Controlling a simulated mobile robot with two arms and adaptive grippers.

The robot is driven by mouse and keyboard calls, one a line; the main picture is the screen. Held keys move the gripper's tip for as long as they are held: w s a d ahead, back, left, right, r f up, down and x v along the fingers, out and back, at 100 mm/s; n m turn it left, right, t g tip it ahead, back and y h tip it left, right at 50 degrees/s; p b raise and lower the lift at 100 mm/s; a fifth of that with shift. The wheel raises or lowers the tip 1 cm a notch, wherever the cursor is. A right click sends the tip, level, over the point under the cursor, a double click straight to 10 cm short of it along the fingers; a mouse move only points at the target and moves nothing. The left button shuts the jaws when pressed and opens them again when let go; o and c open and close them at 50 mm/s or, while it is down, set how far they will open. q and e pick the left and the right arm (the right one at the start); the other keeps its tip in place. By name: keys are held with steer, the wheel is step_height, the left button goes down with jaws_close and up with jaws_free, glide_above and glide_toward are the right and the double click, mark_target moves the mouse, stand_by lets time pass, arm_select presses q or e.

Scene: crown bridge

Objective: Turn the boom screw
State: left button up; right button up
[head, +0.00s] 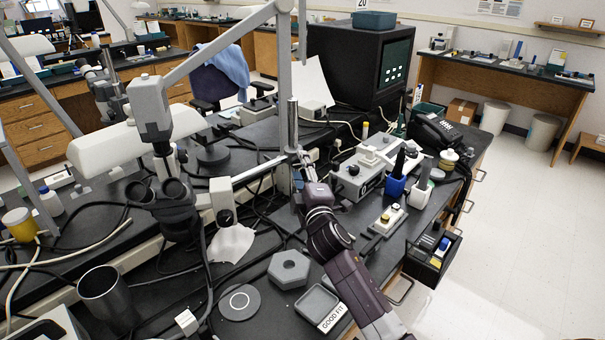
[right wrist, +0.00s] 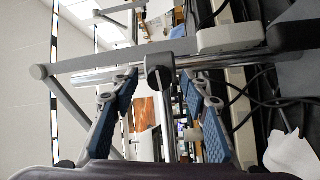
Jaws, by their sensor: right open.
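The microscope (head: 172,195) hangs on a light boom (head: 252,175) that meets an upright metal post (head: 292,125). My right gripper (head: 299,168) is at the clamp where boom and post meet; its fingers are small and partly hidden in the head view. In the right wrist view, my right gripper (right wrist: 160,84) has its two blue-padded fingers apart. A dark grey knob, seemingly the boom screw (right wrist: 159,72), shows between the fingertips, with a gap on each side. I cannot tell how deep it lies between them. My left gripper is out of view.
A hexagonal grey block (head: 289,270), a grey disc (head: 240,303) and a tray labelled GOOD FIT (head: 318,305) lie on the dark bench in front. A metal cup (head: 105,292) stands at the left.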

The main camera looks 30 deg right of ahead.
steer(key=v, duration=1.2)
steer(key=shift+w+d+r+n+g+h+p, duration=0.2)
steer(key=shift+w+d+n+p, duration=0.25)
steer(key=shift+w+n+p, duration=1.75)
steer(key=shift+w+d+r+n+g+h+p, duration=0.15)
steer(key=shift+w+d+n+p, duration=0.35)
steer(key=shift+w+n+p, duration=1.65)
steer(key=shift+w+d+r+n+g+h+p, duration=0.2)
steer(key=shift+w+d+n+p, duration=0.25)
steer(key=shift+w+n+p, duration=1.7)
steer(key=shift+s+m+p, duration=0.3)
steer(key=shift+m+p, duration=0.25)
steer(key=shift+m, duration=0.25)
jaws_close()
